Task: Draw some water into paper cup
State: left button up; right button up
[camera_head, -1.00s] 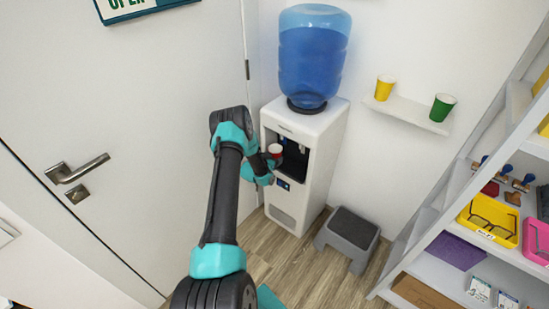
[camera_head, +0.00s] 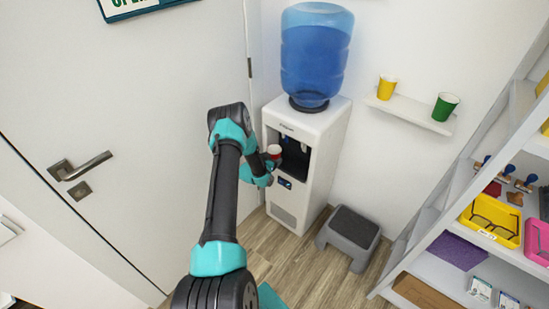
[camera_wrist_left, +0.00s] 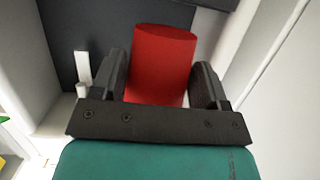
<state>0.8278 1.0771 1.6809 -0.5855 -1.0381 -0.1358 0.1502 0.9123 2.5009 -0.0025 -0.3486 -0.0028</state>
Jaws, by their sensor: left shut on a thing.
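My left gripper (camera_head: 270,165) is shut on a red paper cup (camera_head: 274,151) and holds it upright at the dispensing recess of the white water dispenser (camera_head: 322,150). In the left wrist view the red cup (camera_wrist_left: 161,66) stands between the two black fingers of the left gripper (camera_wrist_left: 160,85). A big blue water bottle (camera_head: 315,60) sits on top of the dispenser. Taps (camera_head: 304,147) show at the top of the recess. I cannot see whether the cup holds water. My right gripper is not in view.
A wall shelf (camera_head: 410,112) holds a yellow cup (camera_head: 386,88) and a green cup (camera_head: 444,107). A grey step stool (camera_head: 350,236) stands on the floor right of the dispenser. A white rack (camera_head: 430,265) with trays fills the right side. A door (camera_head: 120,90) is at left.

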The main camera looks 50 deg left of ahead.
pick_arm(q)
jog(key=s+d, duration=0.1)
jog(key=s, duration=0.7)
jog(key=shift+d, duration=0.2)
jog(key=shift+w, duration=0.1)
dwell(0.9)
